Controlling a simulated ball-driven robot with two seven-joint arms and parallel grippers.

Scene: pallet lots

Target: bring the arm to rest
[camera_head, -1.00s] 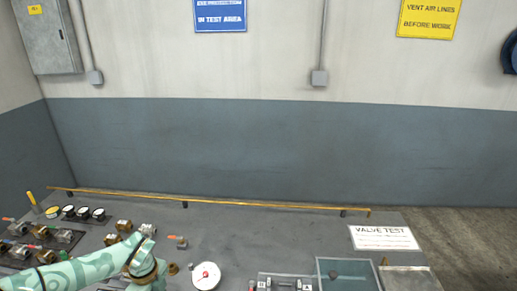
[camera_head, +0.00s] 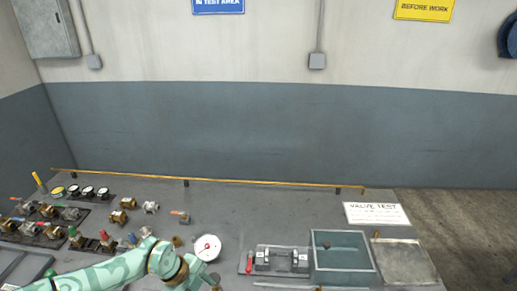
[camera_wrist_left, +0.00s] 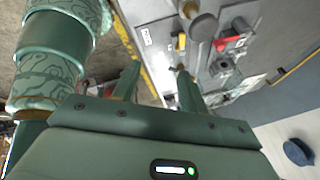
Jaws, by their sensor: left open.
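My left arm (camera_head: 105,275), pale green with a leaf-like pattern, comes in at the lower left of the head view over the front of the bench. Its wrist bends down near the white dial gauge, and the gripper itself is cut off or hidden there. In the left wrist view my left gripper (camera_wrist_left: 158,82) shows two green fingers spread apart with nothing between them. My right gripper is in neither current view.
The grey bench (camera_head: 255,215) carries several valves at left, a white dial gauge (camera_head: 207,247), a clamp fixture (camera_head: 277,260), a glassy tank (camera_head: 342,262) and a metal tray (camera_head: 404,262). A yellow rail (camera_head: 265,183) runs along the back. The bench's back middle is clear.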

